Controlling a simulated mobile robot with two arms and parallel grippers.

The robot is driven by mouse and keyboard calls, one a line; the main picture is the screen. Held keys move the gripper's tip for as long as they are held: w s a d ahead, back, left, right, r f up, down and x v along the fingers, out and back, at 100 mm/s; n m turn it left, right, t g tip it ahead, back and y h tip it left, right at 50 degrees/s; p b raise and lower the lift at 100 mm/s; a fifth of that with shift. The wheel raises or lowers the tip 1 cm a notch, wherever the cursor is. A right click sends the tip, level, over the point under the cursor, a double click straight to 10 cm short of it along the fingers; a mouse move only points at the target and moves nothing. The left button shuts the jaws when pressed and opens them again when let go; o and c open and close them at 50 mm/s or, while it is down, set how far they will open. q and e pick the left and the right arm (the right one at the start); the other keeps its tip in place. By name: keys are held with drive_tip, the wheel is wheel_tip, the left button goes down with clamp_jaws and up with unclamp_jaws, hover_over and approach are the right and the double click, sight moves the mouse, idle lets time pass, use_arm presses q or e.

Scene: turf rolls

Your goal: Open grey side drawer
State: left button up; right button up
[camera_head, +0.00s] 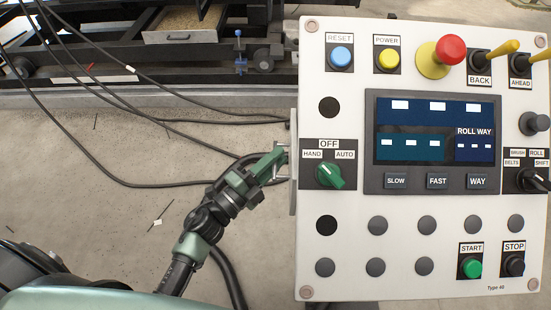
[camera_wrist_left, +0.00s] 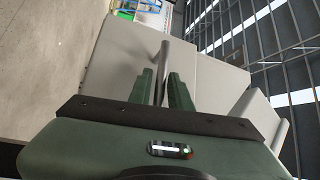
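The grey side drawer appears to be the light grey box front (camera_wrist_left: 205,75) in the left wrist view; its edges are hard to make out. A grey metal bar handle (camera_wrist_left: 164,58) stands out in front of it. My left gripper (camera_wrist_left: 161,80) has its two green fingers on either side of this bar, with narrow gaps showing. In the head view my left gripper (camera_head: 272,163) is at the handle (camera_head: 283,161) on the left side of the control cabinet (camera_head: 400,30). The drawer face itself is hidden there. My right gripper is not in view.
The cabinet's white panel carries buttons, a green rotary switch (camera_head: 328,175) and a screen (camera_head: 435,130). Black cables (camera_head: 150,120) hang beside my left arm. A dark machine frame with a sand-filled tray (camera_head: 180,36) stands behind. The concrete floor (camera_head: 110,210) left of the cabinet is mostly clear.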

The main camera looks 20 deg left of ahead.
use_arm(q)
clamp_jaws()
idle(1.3)
